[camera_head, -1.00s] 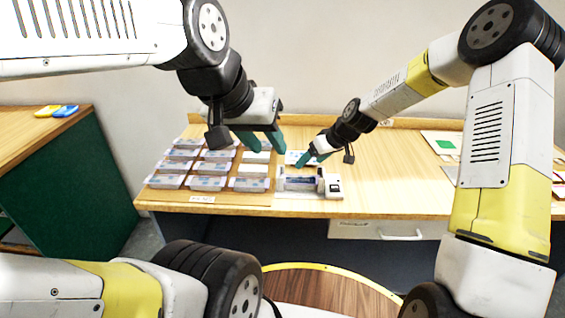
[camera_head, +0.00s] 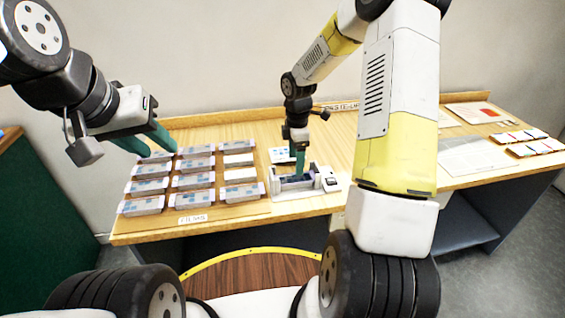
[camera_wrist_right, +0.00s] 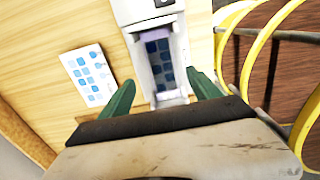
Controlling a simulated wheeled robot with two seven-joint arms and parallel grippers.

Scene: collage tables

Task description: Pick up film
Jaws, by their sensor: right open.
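A dark blue film with a grid of squares lies in a white tray-like device (camera_head: 328,180) at the table's front edge. In the right wrist view the film (camera_wrist_right: 160,62) sits in the device's slot (camera_wrist_right: 145,10). My right gripper (camera_head: 297,162) points down over the device; its green fingers hide part of the film in the head view. My left gripper (camera_head: 150,142) is open and empty near the back left of the packs.
Rows of clear packs with blue-patterned contents (camera_head: 193,180) fill the table's left part, with a label (camera_head: 193,218) in front. A printed card (camera_head: 281,155) lies behind the device. Papers (camera_head: 475,157) and small strips (camera_head: 535,149) lie at the right.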

